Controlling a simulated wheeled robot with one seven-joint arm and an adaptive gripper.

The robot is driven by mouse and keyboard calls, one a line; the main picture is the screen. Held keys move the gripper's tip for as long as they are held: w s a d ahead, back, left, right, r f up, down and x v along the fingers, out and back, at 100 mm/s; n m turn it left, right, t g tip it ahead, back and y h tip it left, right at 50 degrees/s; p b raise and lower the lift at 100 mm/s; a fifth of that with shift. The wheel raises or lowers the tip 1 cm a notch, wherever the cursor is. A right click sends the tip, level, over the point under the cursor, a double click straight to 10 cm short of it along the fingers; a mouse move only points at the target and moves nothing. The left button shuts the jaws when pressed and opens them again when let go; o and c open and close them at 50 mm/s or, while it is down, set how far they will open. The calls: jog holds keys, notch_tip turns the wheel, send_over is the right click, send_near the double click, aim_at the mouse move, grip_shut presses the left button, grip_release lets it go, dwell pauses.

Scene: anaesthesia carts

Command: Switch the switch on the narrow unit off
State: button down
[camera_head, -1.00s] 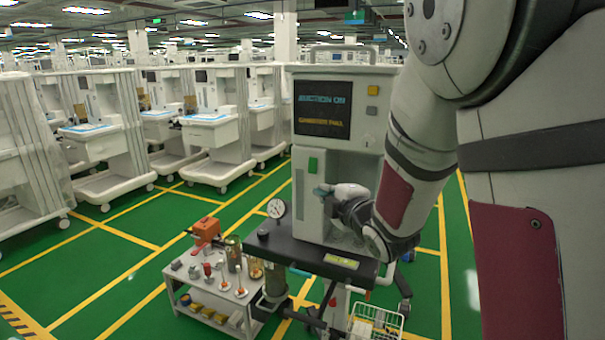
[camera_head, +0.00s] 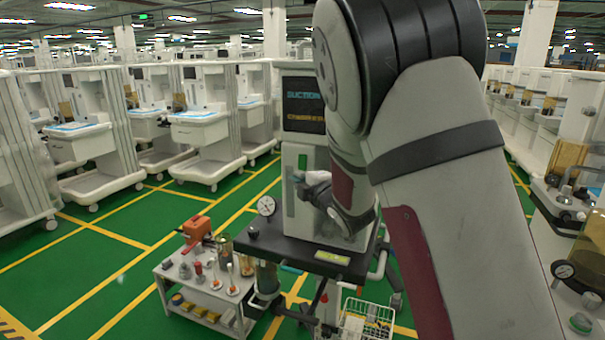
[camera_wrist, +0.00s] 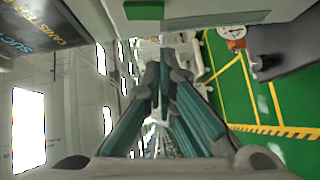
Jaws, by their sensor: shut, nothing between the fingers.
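The narrow unit is a tall pale grey column (camera_head: 291,215) on a dark-topped stand, in the middle of the head view. Its dark screen (camera_head: 303,105) shows blue text starting "SUCTION" and a yellow line below, both partly hidden by my arm. A green switch (camera_head: 302,162) is on its front below the screen; a green part, likely this switch, shows at the top of the wrist view (camera_wrist: 145,10). My gripper (camera_head: 299,178) is shut and empty, just below the switch. Contact cannot be told. Its closed fingers (camera_wrist: 164,62) point along the unit's front.
A pressure gauge (camera_head: 267,206) stands at the dark top's left edge. A low white cart (camera_head: 205,290) with an orange device and several small items is at front left. A wire basket (camera_head: 368,322) hangs below. Equipment (camera_head: 580,220) stands close on the right.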

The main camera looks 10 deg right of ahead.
aim_at(298, 169)
jog(key=w, duration=0.1)
jog(key=w+d, duration=0.1)
jog(key=w, duration=0.1)
jog(key=w+d+f, duration=0.1)
jog(key=w, duration=0.1)
jog(key=shift+w, duration=0.25)
jog(key=b, duration=0.1)
jog(key=w+f+n+t+b, duration=0.1)
jog(key=b, duration=0.1)
jog(key=shift+d, duration=0.25)
jog(key=shift+s+r, duration=0.15)
jog(key=shift+r, duration=0.15)
jog(key=shift+a+f, duration=0.1)
